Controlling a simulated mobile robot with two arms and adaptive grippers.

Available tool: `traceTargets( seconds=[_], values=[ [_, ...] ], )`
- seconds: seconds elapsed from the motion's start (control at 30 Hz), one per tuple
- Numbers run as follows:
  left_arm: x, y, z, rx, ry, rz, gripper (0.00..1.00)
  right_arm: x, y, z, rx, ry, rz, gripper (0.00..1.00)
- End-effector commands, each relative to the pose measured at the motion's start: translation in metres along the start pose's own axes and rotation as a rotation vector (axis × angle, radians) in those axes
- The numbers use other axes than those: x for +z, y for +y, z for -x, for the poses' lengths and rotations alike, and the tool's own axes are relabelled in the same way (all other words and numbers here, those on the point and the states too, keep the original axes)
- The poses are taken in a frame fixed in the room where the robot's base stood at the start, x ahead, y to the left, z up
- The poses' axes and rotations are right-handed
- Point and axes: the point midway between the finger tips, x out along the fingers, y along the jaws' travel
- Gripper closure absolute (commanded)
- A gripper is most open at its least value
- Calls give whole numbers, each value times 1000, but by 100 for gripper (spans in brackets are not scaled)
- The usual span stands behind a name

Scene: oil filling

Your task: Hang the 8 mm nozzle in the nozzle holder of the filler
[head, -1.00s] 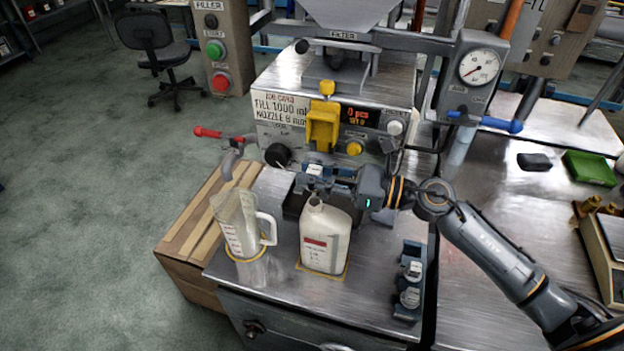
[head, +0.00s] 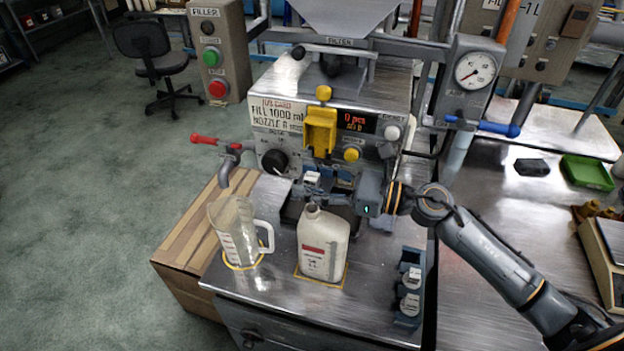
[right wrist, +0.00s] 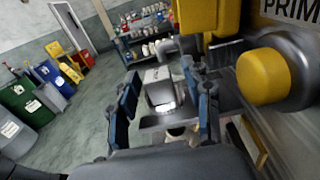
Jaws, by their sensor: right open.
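The nozzle (head: 312,179) is a small metal block with a white label, below the filler's yellow guard (head: 320,131). In the right wrist view the nozzle (right wrist: 161,90) stands upright at a grey metal plate (right wrist: 152,122), which appears to be the nozzle holder. My right gripper (head: 328,184) is at the filler's front. In the right wrist view its blue fingers (right wrist: 164,105) are spread on either side of the nozzle, with gaps visible. How the nozzle is seated is hard to see. My left gripper is out of view.
A white bottle (head: 323,245) and a clear jug (head: 234,235) stand close in front on the metal table. A small rack (head: 409,290) with labelled pieces stands at the right. A red-handled pipe (head: 228,150) is left of the filler.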

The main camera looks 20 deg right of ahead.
Motion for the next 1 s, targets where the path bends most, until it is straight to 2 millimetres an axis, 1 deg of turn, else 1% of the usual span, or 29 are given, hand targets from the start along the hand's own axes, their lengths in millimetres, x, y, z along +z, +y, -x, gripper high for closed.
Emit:
traceTargets(
  seconds=[0.13,0.27,0.5,0.7,0.83,1.0],
  values=[
    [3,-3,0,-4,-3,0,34,-1,0,4,-1,1,0,51],
    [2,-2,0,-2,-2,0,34,-2,0,20,-2,3,-3,51],
    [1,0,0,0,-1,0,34,-2,0,70,-3,3,-5,51],
    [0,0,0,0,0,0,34,-2,0,104,-1,2,-2,51],
    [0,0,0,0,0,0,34,-1,0,116,-1,0,-2,51],
    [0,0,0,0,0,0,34,0,0,121,0,0,1,51]
  ],
)
